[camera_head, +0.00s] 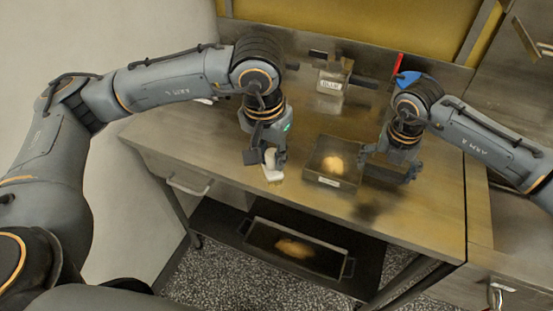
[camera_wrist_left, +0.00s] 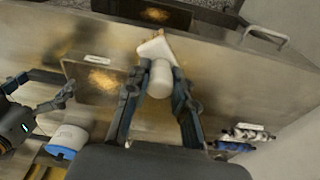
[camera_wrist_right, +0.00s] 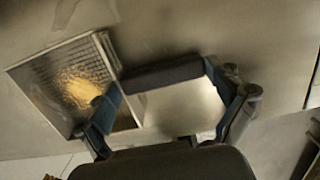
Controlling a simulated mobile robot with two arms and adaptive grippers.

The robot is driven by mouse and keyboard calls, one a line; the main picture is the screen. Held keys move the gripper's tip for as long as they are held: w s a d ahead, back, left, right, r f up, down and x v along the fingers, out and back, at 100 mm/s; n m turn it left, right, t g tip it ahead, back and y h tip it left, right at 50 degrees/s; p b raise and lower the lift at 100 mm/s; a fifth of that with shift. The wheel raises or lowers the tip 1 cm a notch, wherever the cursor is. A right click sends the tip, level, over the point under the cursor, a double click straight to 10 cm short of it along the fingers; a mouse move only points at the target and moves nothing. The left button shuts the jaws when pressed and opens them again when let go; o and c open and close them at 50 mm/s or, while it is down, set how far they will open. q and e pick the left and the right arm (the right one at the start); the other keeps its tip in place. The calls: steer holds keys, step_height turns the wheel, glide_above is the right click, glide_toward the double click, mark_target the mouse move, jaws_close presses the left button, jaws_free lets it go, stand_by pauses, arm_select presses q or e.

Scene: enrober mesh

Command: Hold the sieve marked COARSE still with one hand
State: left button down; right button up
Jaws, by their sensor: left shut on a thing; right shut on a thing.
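A square metal sieve (camera_head: 314,163) stands on the steel table with a golden heap of crumbs in it. Its white front label (camera_head: 328,181) is too small to read. It also shows in the left wrist view (camera_wrist_left: 72,68) and, with its mesh, in the right wrist view (camera_wrist_right: 40,75). My right gripper (camera_head: 392,172) is at the sieve's right side, shut on its dark handle (camera_wrist_right: 165,75). My left gripper (camera_head: 267,158) is shut on a white tool with a round grip (camera_wrist_left: 160,78) and flat white base (camera_head: 273,175), left of the sieve and low over the table.
A second labelled box-like sieve (camera_head: 331,84) with dark handles stands at the back. A blue item (camera_head: 408,77) and a red one (camera_head: 397,65) are at the back right. A dark tray (camera_head: 257,235) with golden crumbs is on the shelf below. The table's front right is clear.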

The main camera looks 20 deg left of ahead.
arm_select(q)
steer(key=w+d+r+m+h, duration=0.1)
steer(key=w+d+r+m, duration=0.1)
steer(key=w+d+m, duration=0.4)
steer(key=w+d+r+m, duration=0.1)
steer(key=w+d+m, duration=0.15)
steer(key=w, duration=0.55)
steer(key=shift+n+g, duration=0.25)
steer(key=shift+g, duration=0.05)
steer(key=shift+s+d+f, duration=0.1)
steer(key=shift+d+f, duration=0.05)
steer(key=shift+f, duration=1.9)
steer(key=shift+s+d+f, duration=0.1)
steer(key=shift+d+f, duration=0.05)
steer(key=shift+f, duration=1.85)
steer(key=shift+f, duration=0.4)
